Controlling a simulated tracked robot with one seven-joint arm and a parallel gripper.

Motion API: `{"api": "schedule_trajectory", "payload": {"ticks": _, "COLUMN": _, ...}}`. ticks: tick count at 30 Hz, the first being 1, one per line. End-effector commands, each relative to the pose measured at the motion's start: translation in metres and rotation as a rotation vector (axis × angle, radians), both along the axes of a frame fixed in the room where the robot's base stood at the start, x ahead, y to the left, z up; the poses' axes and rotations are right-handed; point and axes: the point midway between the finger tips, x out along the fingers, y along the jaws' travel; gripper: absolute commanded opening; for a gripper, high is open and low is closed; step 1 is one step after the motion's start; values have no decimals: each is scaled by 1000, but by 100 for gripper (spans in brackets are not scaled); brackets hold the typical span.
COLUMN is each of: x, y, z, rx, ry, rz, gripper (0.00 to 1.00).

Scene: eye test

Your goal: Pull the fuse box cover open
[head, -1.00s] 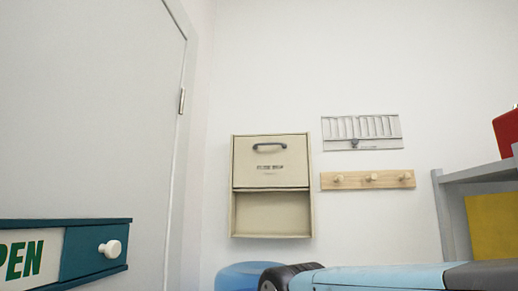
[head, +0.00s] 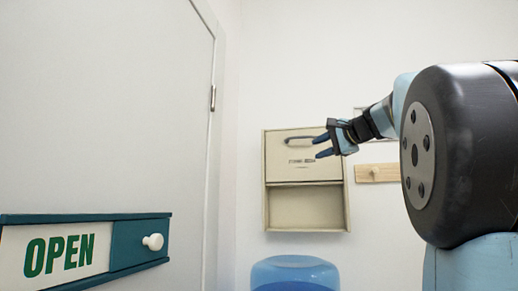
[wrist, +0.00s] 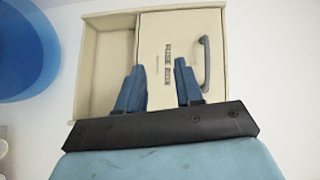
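The fuse box (head: 348,205) is a beige box on the wall. Its cover (head: 288,168) spans the upper part, and the lower part is an open, empty-looking recess. A dark grey handle (head: 298,140) sits near the cover's top; its right end is close to my fingertips in the picture. My gripper (head: 319,146) is open and empty in front of the cover. In the wrist view the box is turned sideways, with my gripper (wrist: 160,66) over the cover (wrist: 158,30) and the handle (wrist: 206,62) right of both fingers. I see no contact.
A wooden peg rail (head: 378,172) is on the wall right of the box, partly behind my arm. A blue rounded object (head: 295,268) stands below the box. A door (head: 110,100) and a teal OPEN sign with a white knob (head: 140,258) are at left.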

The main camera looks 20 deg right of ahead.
Motion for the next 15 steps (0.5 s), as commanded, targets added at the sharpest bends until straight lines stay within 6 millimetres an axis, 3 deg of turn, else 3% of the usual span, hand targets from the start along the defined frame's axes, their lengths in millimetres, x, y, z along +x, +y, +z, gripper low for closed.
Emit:
{"api": "schedule_trajectory", "payload": {"ticks": 3, "x": 1, "y": -27, "z": 40, "rx": 64, "ry": -79, "rz": -30, "gripper": 36}}
{"api": "schedule_trajectory", "payload": {"ticks": 6, "x": -1, "y": -37, "z": 58, "rx": 94, "ry": -119, "rz": -39, "gripper": 36}}
{"api": "schedule_trajectory", "payload": {"ticks": 11, "x": 5, "y": -40, "z": 66, "rx": 109, "ry": -136, "rz": -41, "gripper": 36}}
{"api": "schedule_trajectory", "payload": {"ticks": 15, "x": 22, "y": -36, "z": 66, "rx": 107, "ry": -136, "rz": -40, "gripper": 36}}
